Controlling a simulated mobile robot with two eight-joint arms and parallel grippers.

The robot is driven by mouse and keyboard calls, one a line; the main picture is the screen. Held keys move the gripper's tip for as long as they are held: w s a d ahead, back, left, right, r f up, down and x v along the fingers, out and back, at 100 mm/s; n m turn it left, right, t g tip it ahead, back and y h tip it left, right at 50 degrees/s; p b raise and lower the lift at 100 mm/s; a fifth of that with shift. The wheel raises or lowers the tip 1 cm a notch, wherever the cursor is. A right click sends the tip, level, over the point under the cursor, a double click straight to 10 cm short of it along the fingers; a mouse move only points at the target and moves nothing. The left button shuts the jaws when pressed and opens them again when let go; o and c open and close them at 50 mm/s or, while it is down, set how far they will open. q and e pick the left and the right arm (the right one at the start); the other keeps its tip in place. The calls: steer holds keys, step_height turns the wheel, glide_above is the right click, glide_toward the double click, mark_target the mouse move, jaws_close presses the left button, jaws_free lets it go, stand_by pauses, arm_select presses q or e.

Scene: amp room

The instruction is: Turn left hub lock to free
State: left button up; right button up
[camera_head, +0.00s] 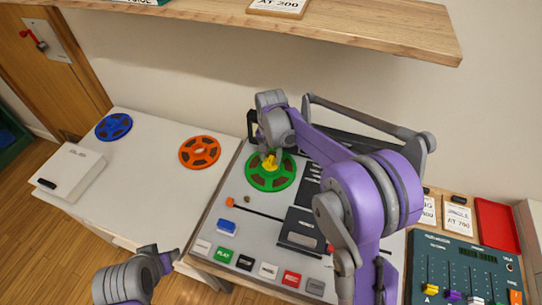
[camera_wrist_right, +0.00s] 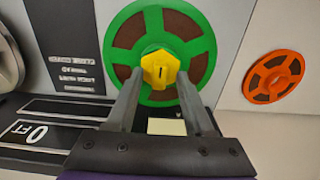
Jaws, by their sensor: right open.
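The left hub lock (camera_head: 270,161) is a yellow knob at the centre of the green reel (camera_head: 262,181) on the tape machine. In the right wrist view the yellow lock (camera_wrist_right: 160,70) has a dark slot or mark on its face, and the green reel (camera_wrist_right: 205,43) lies around it. My right gripper (camera_wrist_right: 158,90) is open, with its two fingers pointing at the lock, one to each side. Whether the fingers touch it I cannot tell. In the head view the right gripper (camera_head: 268,145) is above the green reel. My left gripper (camera_head: 165,262) shows only partly at the bottom.
An orange reel (camera_head: 185,153) and a blue reel (camera_head: 113,127) lie on the white table at left, beside a white box (camera_head: 72,172). A wooden shelf (camera_head: 330,37) overhangs the back. The machine's front has several buttons (camera_head: 290,278). A mixer (camera_head: 465,255) stands at right.

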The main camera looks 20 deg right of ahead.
jaws_close()
arm_select(q)
steer(key=shift+s+f, duration=0.1)
steer(key=shift+f, duration=0.05)
arm_select(e)
steer(key=shift+n, duration=0.3)
steer(key=n+b, duration=0.1)
steer(key=n, duration=0.2)
steer(key=n+b, duration=0.1)
steer(key=n, duration=0.4)
steer(key=n+b, duration=0.1)
steer(key=n, duration=0.3)
arm_select(q)
steer(key=f, duration=0.1)
steer(key=s+f, duration=0.1)
steer(key=f, duration=0.2)
steer(key=shift+s+f+b, duration=0.3)
arm_select(e)
steer(key=n, duration=0.5)
steer(key=shift+n, duration=0.3)
